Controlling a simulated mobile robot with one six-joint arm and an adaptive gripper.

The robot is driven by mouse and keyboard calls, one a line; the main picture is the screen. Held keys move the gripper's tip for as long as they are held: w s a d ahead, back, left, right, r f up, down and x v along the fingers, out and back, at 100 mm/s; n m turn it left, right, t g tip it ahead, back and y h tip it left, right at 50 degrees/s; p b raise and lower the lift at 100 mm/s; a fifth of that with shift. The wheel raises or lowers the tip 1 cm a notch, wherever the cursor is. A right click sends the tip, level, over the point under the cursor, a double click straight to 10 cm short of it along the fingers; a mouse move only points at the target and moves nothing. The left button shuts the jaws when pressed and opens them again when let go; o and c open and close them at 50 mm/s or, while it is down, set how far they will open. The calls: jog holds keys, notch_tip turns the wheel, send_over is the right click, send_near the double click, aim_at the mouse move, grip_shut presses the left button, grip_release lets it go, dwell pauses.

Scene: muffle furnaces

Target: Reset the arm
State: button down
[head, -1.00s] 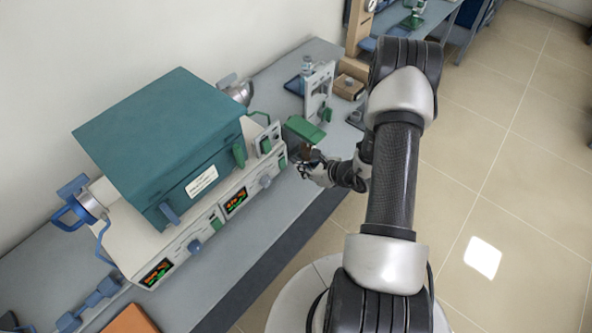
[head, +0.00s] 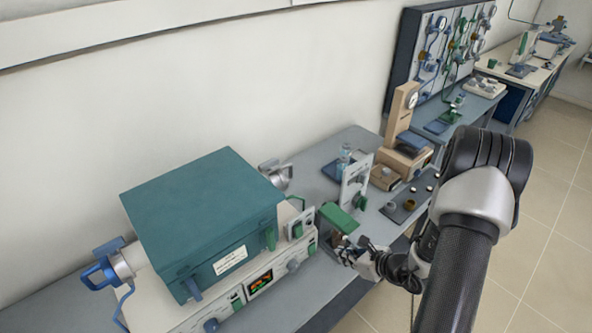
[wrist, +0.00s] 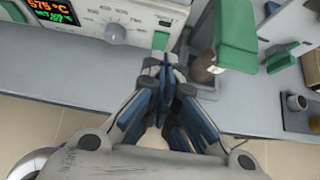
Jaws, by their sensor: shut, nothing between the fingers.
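My gripper (head: 352,252) is shut and empty. In the head view it is at the front edge of the bench, beside the right end of the teal muffle furnace (head: 205,215). It also shows in the wrist view (wrist: 165,68), with its fingers together over the grey bench top (wrist: 100,60). The furnace's front panel, with a lit orange and green display (wrist: 52,12) and a round knob (wrist: 115,33), is just ahead. A green-topped stand (wrist: 237,35) is close to the right of the fingers. My arm hides part of the bench's right side in the head view.
A white upright frame (head: 355,182), a small bottle (head: 345,153) and a dark tray with small cups (head: 410,205) stand further right. A tan instrument (head: 403,120) is behind them. Tiled floor (head: 545,240) lies open at the right.

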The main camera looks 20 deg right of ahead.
jog(key=shift+a, duration=0.1)
jog(key=w+a+r+n+g+y, duration=0.1)
jog(key=w+a+r+n+y, duration=0.15)
jog(key=a+r+n, duration=0.8)
jog(key=s+a+r+n+g+y+b, duration=0.1)
jog(key=s+a+r+n+g+y, duration=0.1)
jog(key=s+a+r+n+g, duration=0.5)
jog(key=s+a+r+n+t+h+b, duration=0.1)
jog(key=s+a+r+n+h, duration=0.2)
jog(key=s+a+r+n, duration=0.3)
jog(key=s+d+r+n+t+h, duration=0.1)
jog(key=s+d+r+n+h, duration=0.1)
jog(key=s+r+n, duration=0.1)
jog(key=s+d+r+n+t+h+b, duration=0.1)
jog(key=s+d+r+n+h, duration=0.2)
jog(key=s+n, duration=0.2)
jog(key=shift+s+d, duration=0.3)
jog(key=shift+s, duration=0.4)
jog(key=shift+n, duration=0.25)
